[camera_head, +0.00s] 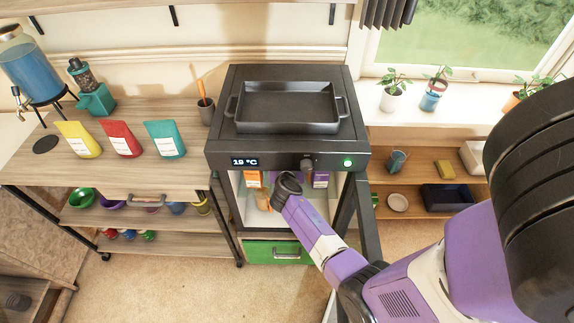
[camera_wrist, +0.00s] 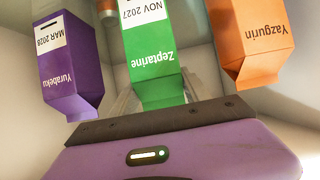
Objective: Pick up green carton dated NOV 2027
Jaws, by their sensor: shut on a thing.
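The green carton (camera_wrist: 156,72) is in the middle of the wrist view, its printing upside down: "Zeptarine" on the green side and "NOV 2027" on a white label. My gripper (camera_wrist: 158,93) is shut on it, with a pale finger on each side. A purple carton (camera_wrist: 70,72) marked "Yurabeku" and "MAR 2028" stands to its left, and an orange carton (camera_wrist: 252,48) marked "Yazgurin" to its right. Both are apart from the green one. In the head view my arm reaches into the open cabinet (camera_head: 235,150) and hides the green carton.
The cabinet door (camera_head: 367,225) stands open to the right of my forearm. A black pan (camera_head: 288,106) sits on top. Inside, an orange carton shows at left (camera_head: 254,179) and a purple one at right (camera_head: 320,180). A green drawer (camera_head: 272,252) is below the opening.

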